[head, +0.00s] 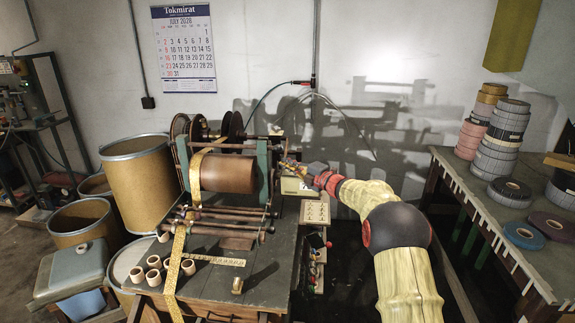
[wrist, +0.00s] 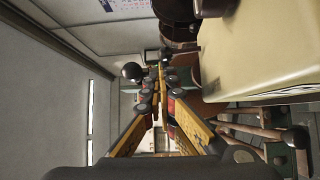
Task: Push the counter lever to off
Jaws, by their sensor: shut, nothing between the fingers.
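The counter is a cream box (head: 296,187) at the right end of the winding machine. A large cream face (wrist: 262,55), apparently the same box, fills the upper right of the wrist view. A round black knob (wrist: 132,71), possibly the counter lever's end, shows just left of my fingertips; I cannot tell whether they touch. The lever's shaft and its off mark cannot be made out. My gripper (wrist: 156,74) has its yellow fingers brought together, with nothing between them. In the head view my gripper (head: 286,165) is small beside the counter's top, partly hidden by my wrist.
The winding machine with its brown drum (head: 228,173) stands left of the counter. Tape hangs over the wooden bench (head: 262,285). A panel with buttons (head: 315,210) is below my wrist. A table with tape rolls (head: 475,215) is at right. Another dark knob (wrist: 297,137) shows at lower right.

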